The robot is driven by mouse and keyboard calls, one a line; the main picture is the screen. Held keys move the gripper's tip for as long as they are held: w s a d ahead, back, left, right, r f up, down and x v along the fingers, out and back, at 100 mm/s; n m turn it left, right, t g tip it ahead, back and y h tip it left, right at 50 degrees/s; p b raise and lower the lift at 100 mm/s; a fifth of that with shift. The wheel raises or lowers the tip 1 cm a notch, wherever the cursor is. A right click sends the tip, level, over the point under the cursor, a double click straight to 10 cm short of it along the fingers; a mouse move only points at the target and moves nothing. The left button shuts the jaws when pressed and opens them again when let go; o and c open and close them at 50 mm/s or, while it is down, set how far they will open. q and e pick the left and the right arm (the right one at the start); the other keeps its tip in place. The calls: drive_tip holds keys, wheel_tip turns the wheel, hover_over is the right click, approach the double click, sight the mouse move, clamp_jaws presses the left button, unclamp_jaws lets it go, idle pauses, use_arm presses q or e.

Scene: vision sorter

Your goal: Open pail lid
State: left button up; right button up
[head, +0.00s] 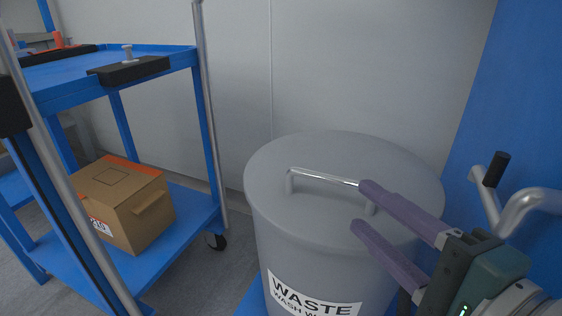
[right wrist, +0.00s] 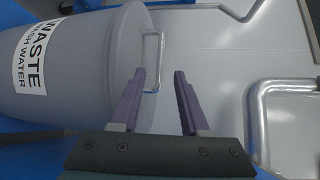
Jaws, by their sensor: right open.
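The grey waste pail (head: 300,255) stands upright with a "WASTE" label on its side. Its round grey lid (head: 290,220) lies flat on top. A shiny metal handle (head: 325,178) arches over the lid. My right gripper (head: 362,207) reaches in from the right with its purple fingers open, and its tips are at the right end of the handle. In the right wrist view the handle (right wrist: 160,60) shows just ahead of the open fingertips (right wrist: 160,73), lined up with the gap. I cannot tell whether they touch it. My left gripper is not in view.
A blue cart (head: 190,205) at left carries a cardboard box (head: 125,205) on its lower shelf. A blue panel (head: 500,110) and bent metal rails (head: 535,200) stand close at right. A pale wall (head: 370,70) is behind the pail.

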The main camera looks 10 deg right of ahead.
sight(333, 182)
drive_tip(key=b+x, duration=0.3)
drive_tip(key=x, duration=0.5)
drive_tip(key=shift+w, duration=0.1)
drive_tip(key=shift+w+b, duration=0.35)
drive_tip(key=shift+w, duration=0.05)
clamp_jaws()
idle(0.9)
